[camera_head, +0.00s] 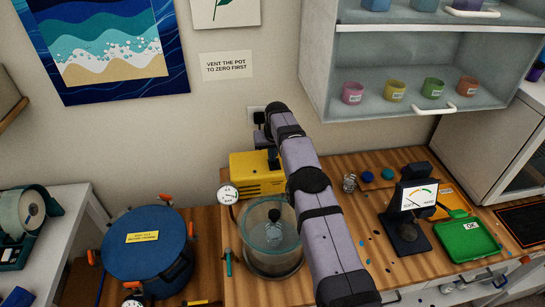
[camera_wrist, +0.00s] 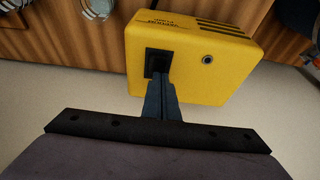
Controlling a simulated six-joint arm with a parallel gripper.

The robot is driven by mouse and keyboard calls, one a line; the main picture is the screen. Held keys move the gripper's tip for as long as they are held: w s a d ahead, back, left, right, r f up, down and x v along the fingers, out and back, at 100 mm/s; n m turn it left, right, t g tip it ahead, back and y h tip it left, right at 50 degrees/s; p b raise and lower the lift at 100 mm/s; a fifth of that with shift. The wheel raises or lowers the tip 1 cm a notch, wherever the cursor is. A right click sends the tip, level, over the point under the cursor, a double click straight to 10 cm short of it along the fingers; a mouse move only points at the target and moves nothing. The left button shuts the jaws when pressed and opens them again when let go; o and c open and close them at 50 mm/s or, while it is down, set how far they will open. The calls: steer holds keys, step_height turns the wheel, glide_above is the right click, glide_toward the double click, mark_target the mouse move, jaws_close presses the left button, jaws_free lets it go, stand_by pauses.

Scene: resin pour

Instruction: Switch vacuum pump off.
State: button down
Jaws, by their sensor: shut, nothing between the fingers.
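The vacuum pump is a yellow box (camera_head: 262,184) on the wooden bench by the wall, partly behind my arm in the head view. In the wrist view the pump (camera_wrist: 215,75) shows its labelled top and a side face with a black square switch (camera_wrist: 158,60) and a small round port. My gripper (camera_wrist: 160,82) is shut and empty, its fingertips at the switch's lower edge in that view. I cannot tell whether they touch it. The switch's position is unclear. In the head view the fingertips are hidden by the pump and my arm.
A clear glass chamber (camera_head: 249,242) with a gauge (camera_head: 228,194) stands before the pump. A blue lidded pot (camera_head: 150,248) is at left. A dial meter (camera_head: 405,222) and green tray (camera_head: 465,240) are at right. A wall cabinet (camera_head: 395,75) hangs above.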

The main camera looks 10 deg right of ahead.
mark_target(273, 166)
steer(key=shift+s+f+b, duration=0.3)
steer(key=shift+b, duration=0.05)
steer(key=shift+s, duration=0.2)
steer(key=shift+s+b, duration=0.45)
steer(key=shift+s, duration=0.05)
steer(key=shift+r, duration=0.1)
step_height(273, 166, up, 4)
steer(key=shift+s+r+p, duration=0.1)
steer(key=shift+p, duration=1.05)
steer(key=b+v, duration=0.5)
steer(key=v, duration=0.5)
